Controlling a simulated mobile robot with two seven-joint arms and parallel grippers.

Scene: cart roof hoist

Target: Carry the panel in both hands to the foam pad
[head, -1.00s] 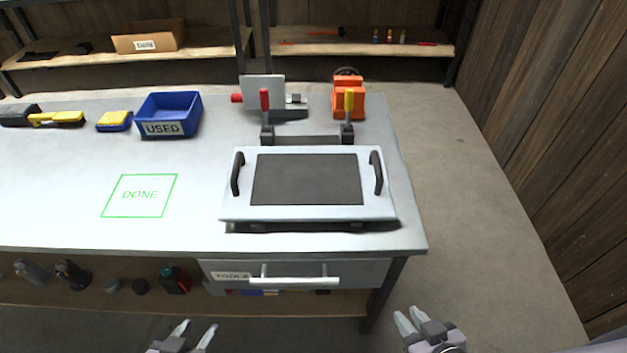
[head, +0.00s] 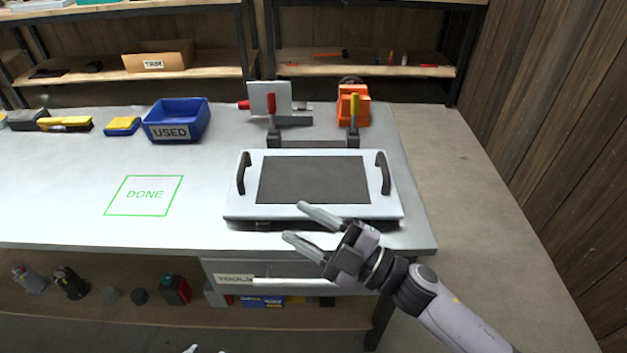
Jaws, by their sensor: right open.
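The panel (head: 239,208) is a white board with a dark grey rectangle in its middle and a black handle at each end. It lies on the bench top, its front side close to the bench's front edge. My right gripper (head: 293,222) is open and empty. Its fingers point left across the panel's near edge in the picture; I cannot tell whether they touch it. My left gripper (head: 204,350) shows only as fingertip slivers at the bottom edge, away from the panel. I cannot make out a separate foam pad.
Two upright clamps (head: 271,112), with red and yellow handles, stand behind the panel. A blue USED bin (head: 176,120) and an orange device (head: 352,106) are farther back. The green DONE square (head: 144,195) is bare. A TOOLS drawer (head: 290,273) is under the bench.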

